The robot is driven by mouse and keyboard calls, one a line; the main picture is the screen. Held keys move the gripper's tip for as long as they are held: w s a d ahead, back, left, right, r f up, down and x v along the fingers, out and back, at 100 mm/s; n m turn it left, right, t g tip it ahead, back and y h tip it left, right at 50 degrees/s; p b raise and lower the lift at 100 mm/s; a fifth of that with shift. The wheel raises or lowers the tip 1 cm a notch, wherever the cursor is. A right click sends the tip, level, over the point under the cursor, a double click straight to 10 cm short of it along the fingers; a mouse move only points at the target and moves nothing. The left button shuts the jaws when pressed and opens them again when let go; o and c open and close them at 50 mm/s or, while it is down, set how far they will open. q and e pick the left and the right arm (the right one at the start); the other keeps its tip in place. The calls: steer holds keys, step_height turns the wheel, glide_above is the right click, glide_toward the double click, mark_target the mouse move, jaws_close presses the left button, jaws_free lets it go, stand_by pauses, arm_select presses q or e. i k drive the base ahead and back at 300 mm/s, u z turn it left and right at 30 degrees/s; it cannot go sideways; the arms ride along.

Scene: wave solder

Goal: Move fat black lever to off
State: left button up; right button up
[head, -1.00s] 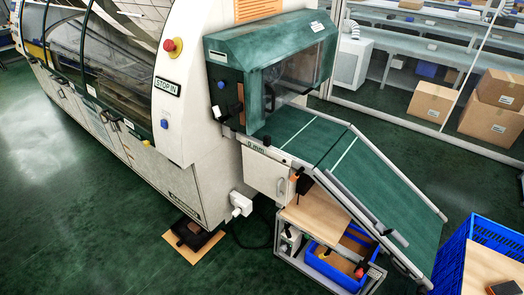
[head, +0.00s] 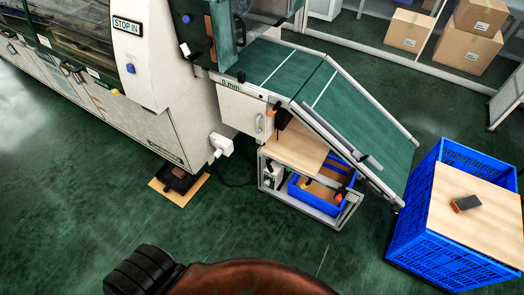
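The wave solder machine (head: 165,120) fills the upper left, with a green-framed outfeed housing and a sloping conveyor (head: 345,110) to its right. A dark upright lever-like part (head: 277,107) shows on the conveyor's near side, beside a white door. A small black knob (head: 241,76) sits at the conveyor's upper near end. A small black-and-white handle (head: 185,49) is on the machine's corner. I cannot tell for certain which of these is the fat black lever, nor its setting. Neither of my grippers is in view.
A blue crate (head: 425,262) with a board on top stands at the right. A low frame with a blue bin (head: 320,198) stands under the conveyor. A brown mat (head: 180,189) lies by the machine. Green floor (head: 70,200) is open in front of it.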

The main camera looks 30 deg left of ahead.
mark_target(271, 169)
steer(key=u, duration=2.6)
steer(key=i, duration=2.85)
steer(key=z, duration=3.2)
